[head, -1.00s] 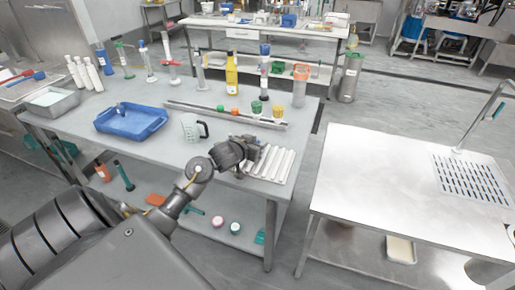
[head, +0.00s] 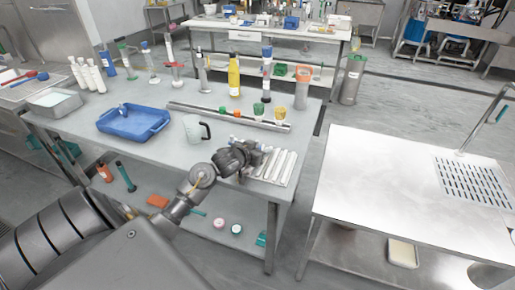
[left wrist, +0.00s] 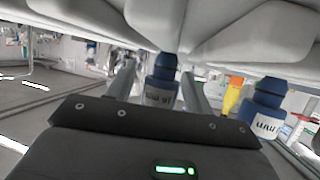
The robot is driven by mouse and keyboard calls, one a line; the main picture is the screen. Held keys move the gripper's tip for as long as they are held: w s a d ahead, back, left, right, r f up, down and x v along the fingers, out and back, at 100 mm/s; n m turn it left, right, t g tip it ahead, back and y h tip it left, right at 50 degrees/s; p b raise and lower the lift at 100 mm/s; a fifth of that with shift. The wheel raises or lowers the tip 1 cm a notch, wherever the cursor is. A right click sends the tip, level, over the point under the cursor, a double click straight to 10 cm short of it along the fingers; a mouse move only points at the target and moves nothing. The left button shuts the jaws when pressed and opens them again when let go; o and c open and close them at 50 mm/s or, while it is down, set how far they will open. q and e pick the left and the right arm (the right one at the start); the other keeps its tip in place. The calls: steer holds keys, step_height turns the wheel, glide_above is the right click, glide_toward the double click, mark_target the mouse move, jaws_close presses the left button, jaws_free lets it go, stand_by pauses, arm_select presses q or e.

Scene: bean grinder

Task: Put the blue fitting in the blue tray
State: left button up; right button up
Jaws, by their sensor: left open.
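The blue tray (head: 150,130) lies on the left of the grey workbench. A small blue piece (head: 122,110) shows at its back left; I cannot tell whether it is the blue fitting. My left gripper (head: 258,152) is over the front edge of the bench, beside the white tubes. In the left wrist view my left gripper (left wrist: 160,72) is open, with a blue-topped labelled piece (left wrist: 161,88) in line between its fingers. I cannot tell how far off that piece is. Another blue labelled piece (left wrist: 264,108) shows to the right. My right gripper is not seen.
White tubes (head: 280,165) lie at the bench's front right. A clear beaker (head: 195,129) stands between the tray and my gripper. A long metal rail (head: 220,114), green and orange pieces and a yellow bottle (head: 234,77) are behind. A bare steel table (head: 390,180) stands to the right.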

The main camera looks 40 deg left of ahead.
arm_select(q)
steer(key=p+v, duration=0.1)
steer(key=v, duration=1.1)
steer(key=shift+r+p, duration=0.15)
steer(key=shift+p, duration=0.15)
